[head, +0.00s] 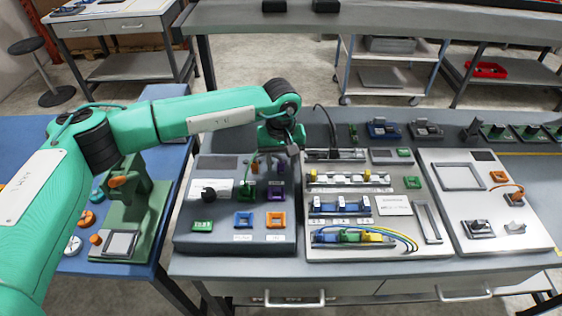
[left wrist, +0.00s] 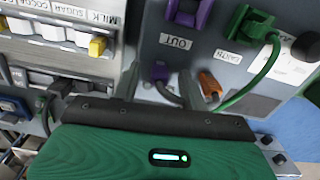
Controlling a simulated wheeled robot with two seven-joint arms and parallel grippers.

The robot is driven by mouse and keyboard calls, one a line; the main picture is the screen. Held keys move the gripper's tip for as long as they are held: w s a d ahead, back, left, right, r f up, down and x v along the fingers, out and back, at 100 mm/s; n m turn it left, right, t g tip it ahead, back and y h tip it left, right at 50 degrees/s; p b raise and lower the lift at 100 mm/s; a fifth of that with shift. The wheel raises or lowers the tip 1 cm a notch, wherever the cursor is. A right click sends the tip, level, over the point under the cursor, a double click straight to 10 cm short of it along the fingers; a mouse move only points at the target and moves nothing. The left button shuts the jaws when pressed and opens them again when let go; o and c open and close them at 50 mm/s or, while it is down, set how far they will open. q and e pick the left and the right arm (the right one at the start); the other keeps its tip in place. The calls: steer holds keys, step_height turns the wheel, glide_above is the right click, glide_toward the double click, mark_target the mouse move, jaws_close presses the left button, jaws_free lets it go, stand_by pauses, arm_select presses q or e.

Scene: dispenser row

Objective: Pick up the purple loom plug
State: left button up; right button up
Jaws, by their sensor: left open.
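The purple loom plug (left wrist: 160,72) shows in the left wrist view, on the end of a dark cable beside an orange plug (left wrist: 211,84). In the head view the purple plug (head: 280,167) is small, just below my left gripper (head: 288,150) at the back of the left grey panel. My left gripper (left wrist: 160,82) is open. Its two fingers appear on either side of the purple plug in the left wrist view; I cannot tell whether they touch it. A purple socket (left wrist: 189,12) sits on the same panel near the OUT label. My right gripper is not in view.
A green plug (left wrist: 258,26) with a green cable sits close by. The left panel (head: 220,242) also carries blue and orange frames. The middle panel (head: 382,248) with switches and cables stands close on the right. A green press stand (head: 140,215) is at left.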

arm_select(q)
steer(key=shift+f, duration=0.65)
jaws_close()
steer(key=shift+r, duration=0.15)
